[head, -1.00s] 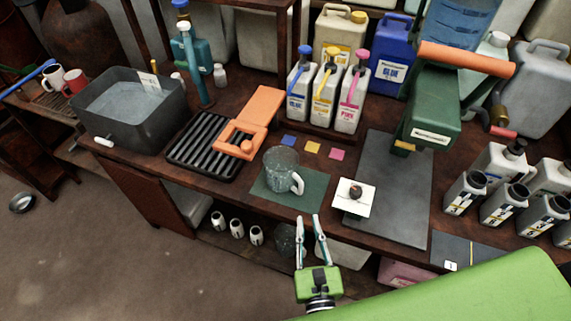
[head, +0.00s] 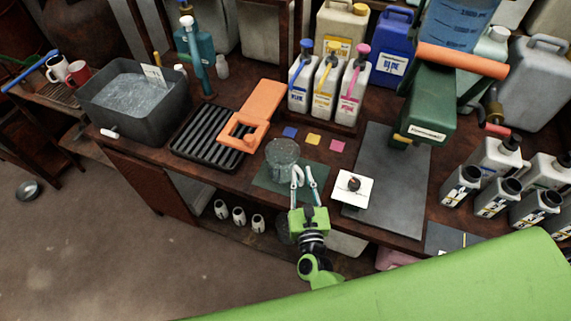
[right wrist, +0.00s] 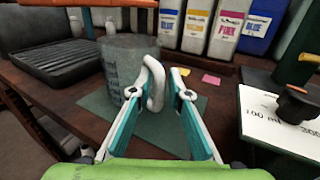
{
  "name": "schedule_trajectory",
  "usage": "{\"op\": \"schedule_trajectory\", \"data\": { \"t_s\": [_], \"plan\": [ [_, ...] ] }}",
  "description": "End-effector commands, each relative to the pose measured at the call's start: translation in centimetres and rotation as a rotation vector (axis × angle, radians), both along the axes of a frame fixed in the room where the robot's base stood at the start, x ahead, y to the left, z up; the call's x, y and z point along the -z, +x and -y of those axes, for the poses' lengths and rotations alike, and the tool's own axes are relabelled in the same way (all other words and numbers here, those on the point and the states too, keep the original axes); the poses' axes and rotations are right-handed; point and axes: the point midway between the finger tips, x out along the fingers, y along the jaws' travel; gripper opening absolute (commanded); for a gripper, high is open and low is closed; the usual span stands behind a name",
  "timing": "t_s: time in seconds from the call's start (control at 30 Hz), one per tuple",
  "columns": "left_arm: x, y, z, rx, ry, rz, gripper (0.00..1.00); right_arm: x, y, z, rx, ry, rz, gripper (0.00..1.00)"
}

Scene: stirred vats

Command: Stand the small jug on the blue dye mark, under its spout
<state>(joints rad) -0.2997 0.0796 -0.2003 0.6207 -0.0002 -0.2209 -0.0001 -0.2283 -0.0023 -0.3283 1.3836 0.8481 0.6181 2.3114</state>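The small jug (head: 282,153), clear with a white handle, stands upright on a dark green mat (head: 268,186) near the bench's front edge. The blue dye mark (head: 290,132) lies flat and bare just behind it. The blue-labelled dye jug with its blue spout (head: 306,60) stands behind the marks. My right gripper (head: 304,176) is open at the small jug's handle. In the right wrist view, the jug (right wrist: 118,62) is ahead and its handle (right wrist: 154,84) stands between the parted fingers, with a gap at the right finger. My left gripper is not in view.
Yellow (head: 313,140) and pink (head: 337,146) marks lie right of the blue one. An orange stand (head: 262,108) and black rack (head: 195,140) are to the left. A white scale-like card (head: 352,188) and green press (head: 425,115) are to the right.

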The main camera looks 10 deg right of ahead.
Motion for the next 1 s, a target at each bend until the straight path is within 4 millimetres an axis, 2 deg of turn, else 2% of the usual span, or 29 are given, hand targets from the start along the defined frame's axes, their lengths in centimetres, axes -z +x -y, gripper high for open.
{"op": "schedule_trajectory", "data": {
  "t_s": [0.17, 0.23, 0.73, 0.87, 1.0],
  "plan": [
    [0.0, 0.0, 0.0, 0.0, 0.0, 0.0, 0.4, 0.0, 0.0, 0.0, 0.0, 0.001, 0.0, 0.17],
    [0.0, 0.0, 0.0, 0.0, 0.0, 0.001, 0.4, 0.0, 0.0, 0.0, 0.0, 0.001, 0.0, 0.0],
    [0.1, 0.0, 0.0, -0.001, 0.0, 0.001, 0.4, -0.4, 0.0, 0.0, 0.001, 0.003, 0.002, 0.0],
    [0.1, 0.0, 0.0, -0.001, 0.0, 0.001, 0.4, -1.2, 0.0, 0.0, 0.002, 0.004, 0.003, 0.0],
    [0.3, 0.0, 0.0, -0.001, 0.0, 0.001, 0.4, -2.8, 0.0, 0.0, 0.003, 0.006, 0.004, 0.0]
  ]
}}
